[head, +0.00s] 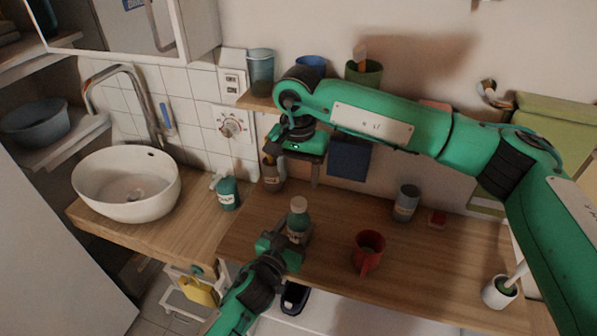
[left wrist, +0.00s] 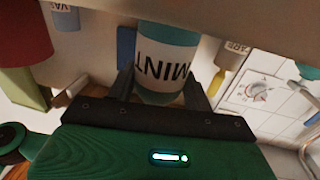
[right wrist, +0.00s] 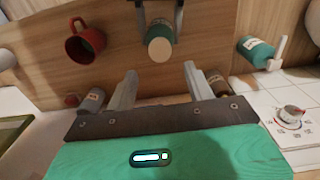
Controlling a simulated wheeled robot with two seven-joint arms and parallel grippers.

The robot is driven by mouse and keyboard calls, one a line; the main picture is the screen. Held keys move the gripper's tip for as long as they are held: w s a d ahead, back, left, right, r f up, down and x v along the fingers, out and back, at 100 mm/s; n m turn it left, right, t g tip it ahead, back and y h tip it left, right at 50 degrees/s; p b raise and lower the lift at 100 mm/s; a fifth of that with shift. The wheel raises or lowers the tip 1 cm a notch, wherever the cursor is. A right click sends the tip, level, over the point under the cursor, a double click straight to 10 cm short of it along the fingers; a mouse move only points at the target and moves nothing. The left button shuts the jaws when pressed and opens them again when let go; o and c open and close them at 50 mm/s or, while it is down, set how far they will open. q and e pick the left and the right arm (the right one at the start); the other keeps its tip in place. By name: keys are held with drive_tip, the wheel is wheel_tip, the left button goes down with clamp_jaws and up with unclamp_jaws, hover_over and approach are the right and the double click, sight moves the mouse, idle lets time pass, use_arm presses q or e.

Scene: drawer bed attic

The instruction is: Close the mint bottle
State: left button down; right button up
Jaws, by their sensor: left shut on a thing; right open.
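The mint bottle (head: 298,224) is a teal bottle with a beige top, standing upright on the wooden counter. Its MINT label (left wrist: 163,68) shows upside down in the left wrist view. My left gripper (head: 284,243) is shut around its body. My right gripper (head: 292,174) is open and empty, pointing down above and behind the bottle. In the right wrist view the bottle's round beige top (right wrist: 160,49) lies beyond the gap between my open fingers (right wrist: 160,78), not touching them. I cannot tell how tightly the top sits.
A brown-grey bottle (head: 271,178) stands close to my right gripper's left finger. A red mug (head: 368,249) and a grey labelled can (head: 406,203) are to the right. A teal pump bottle (head: 228,194) and a white basin (head: 125,187) are left. A wall shelf (head: 256,101) holds cups.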

sight(299, 201)
wheel_tip(299, 201, down, 8)
drive_tip(key=shift+f, duration=0.1)
idle(0.4)
drive_tip(key=c, duration=1)
